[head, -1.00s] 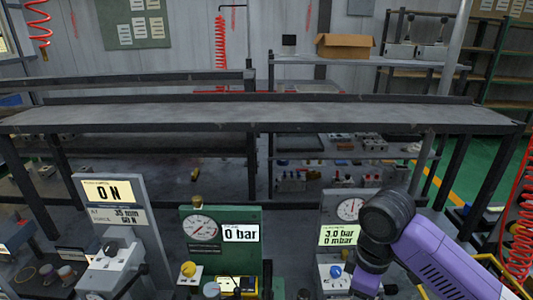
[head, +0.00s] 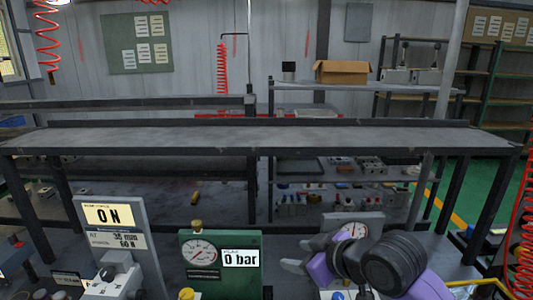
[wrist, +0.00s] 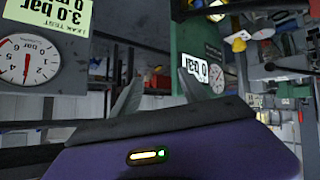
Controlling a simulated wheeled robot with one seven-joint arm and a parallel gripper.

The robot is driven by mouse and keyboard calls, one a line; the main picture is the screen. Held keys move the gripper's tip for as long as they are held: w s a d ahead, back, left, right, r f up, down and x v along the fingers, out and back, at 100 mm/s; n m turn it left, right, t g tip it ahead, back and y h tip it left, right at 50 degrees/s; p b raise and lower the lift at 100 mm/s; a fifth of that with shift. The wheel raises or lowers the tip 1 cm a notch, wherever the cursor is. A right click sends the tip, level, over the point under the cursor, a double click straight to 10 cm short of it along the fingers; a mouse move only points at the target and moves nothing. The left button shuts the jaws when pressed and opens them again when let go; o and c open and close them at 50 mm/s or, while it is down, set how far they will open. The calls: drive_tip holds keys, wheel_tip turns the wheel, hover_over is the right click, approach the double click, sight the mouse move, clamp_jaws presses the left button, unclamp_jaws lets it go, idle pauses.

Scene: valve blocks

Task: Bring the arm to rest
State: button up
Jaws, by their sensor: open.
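My gripper (head: 302,253) shows at the lower right of the head view, at the end of my purple and black arm. Its two grey fingers point left, spread apart, with nothing between them. In the wrist view my gripper (wrist: 158,92) also shows two separate fingers above the purple housing. The arm is bent in front of the grey gauge station (head: 368,222) and hides much of it. The green gauge station (head: 240,278), reading 0 bar, stands left of the fingers and apart from them in the head view.
A grey station (head: 138,235) with an ON display stands at the lower left. A long, bare grey shelf (head: 260,137) crosses behind the stations. Red coiled hoses hang at the sides, one (head: 524,240) at the right edge. A cardboard box (head: 342,72) sits farther back.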

wheel_tip(320, 180, up, 7)
drive_tip(key=s+a+m+t+y, duration=0.2)
drive_tip(key=a+m+t, duration=0.15)
drive_tip(key=t, duration=0.25)
drive_tip(key=s+d+f+m+t+h+b, duration=0.1)
drive_tip(key=s+d+f+m+t+h, duration=0.15)
drive_tip(key=s+d+m+h, duration=0.35)
drive_tip(key=s+d+f+m+t+h, duration=0.2)
drive_tip(key=s+d+m+t, duration=0.15)
drive_tip(key=s, duration=0.55)
drive_tip(key=s+d+f+n+g, duration=0.1)
drive_tip(key=s+f, duration=0.3)
drive_tip(key=s, duration=0.6)
drive_tip(key=s+d+f+n+g, duration=0.1)
drive_tip(key=s+d+f+g, duration=0.2)
drive_tip(key=s, duration=0.7)
drive_tip(key=s+d+f+n+g+b, duration=0.1)
drive_tip(key=s+f, duration=0.4)
drive_tip(key=s, duration=0.5)
drive_tip(key=shift+d+f+n+g, duration=0.3)
drive_tip(key=shift+d+g, duration=0.3)
drive_tip(key=shift+d, duration=0.1)
